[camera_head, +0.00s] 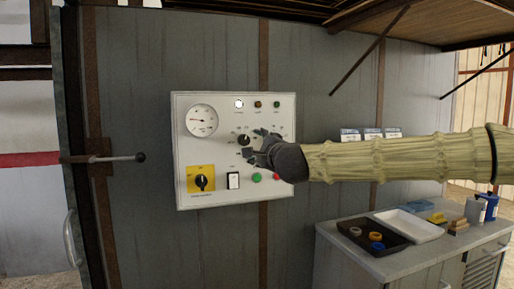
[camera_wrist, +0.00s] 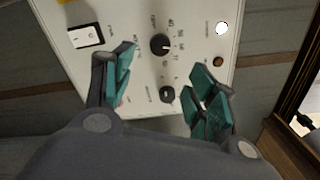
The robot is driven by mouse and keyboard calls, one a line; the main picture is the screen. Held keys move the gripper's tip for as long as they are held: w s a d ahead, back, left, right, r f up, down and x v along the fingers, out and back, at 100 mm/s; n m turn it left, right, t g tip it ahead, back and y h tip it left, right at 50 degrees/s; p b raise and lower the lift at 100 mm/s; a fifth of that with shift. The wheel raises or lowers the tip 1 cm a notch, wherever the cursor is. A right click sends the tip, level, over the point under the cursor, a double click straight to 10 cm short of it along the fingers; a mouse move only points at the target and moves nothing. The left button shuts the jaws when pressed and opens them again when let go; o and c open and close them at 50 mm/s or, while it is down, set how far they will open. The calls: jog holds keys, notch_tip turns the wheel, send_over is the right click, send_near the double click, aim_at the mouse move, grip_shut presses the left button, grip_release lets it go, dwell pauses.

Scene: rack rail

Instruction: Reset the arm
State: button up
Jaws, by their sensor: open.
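My arm reaches in from the right in the head view, and my gripper (camera_head: 256,143) is in front of the white control panel (camera_head: 215,190) on the grey wall. The gripper's teal-padded fingers (camera_wrist: 165,75) are spread apart with nothing between them. In the wrist view the black pointer knob (camera_wrist: 160,44) and a smaller black knob (camera_wrist: 167,94) show on the panel between and beyond the fingertips. I cannot tell whether any finger touches the panel. The gripper and wrist hide part of the panel's right side in the head view.
The panel has a round gauge (camera_head: 202,121), a yellow-plated rotary switch (camera_head: 201,180) and a white rocker switch (camera_head: 233,181). A lever (camera_head: 118,158) sticks out at left. At lower right a cabinet (camera_head: 345,252) holds a black tray (camera_head: 352,229) with rings and a white tray (camera_head: 420,231).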

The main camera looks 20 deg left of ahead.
jog(key=s+d+f+n+g+h, duration=0.1)
jog(key=s+d+f+n+g, duration=0.1)
jog(key=f, duration=1.2)
jog(key=s+d+f+n+g+h, duration=0.1)
jog(key=s+f+n, duration=0.15)
jog(key=f, duration=1.25)
jog(key=s+d+f+n+g+h, duration=0.1)
jog(key=s+d+f+n+g, duration=0.15)
jog(key=f, duration=1.15)
jog(key=s+d+f+n+g+h+p, duration=0.1)
jog(key=s+d+f, duration=0.35)
jog(key=f, duration=0.25)
jog(key=s+d+f+n+g+h, duration=0.1)
jog(key=s+d+f, duration=0.2)
jog(key=s+f, duration=0.4)
jog(key=s+d+f+n+g+p, duration=0.1)
jog(key=s+d+f+g, duration=0.2)
jog(key=f, duration=0.5)
jog(key=s+d+f+n+g+h, duration=0.1)
jog(key=s+d+f, duration=0.3)
jog(key=s+d, duration=0.5)
jog(key=s+d+f+n+g+h, duration=0.2)
jog(key=s+d+f+n, duration=0.1)
jog(key=s+d, duration=0.6)
jog(key=s+d+f+n+g+h, duration=0.1)
jog(key=s+d+f, duration=0.3)
jog(key=s+d, duration=0.4)
jog(key=s+h, duration=0.1)
jog(key=s, duration=0.5)
jog(key=shift+d+f+n, duration=0.4)
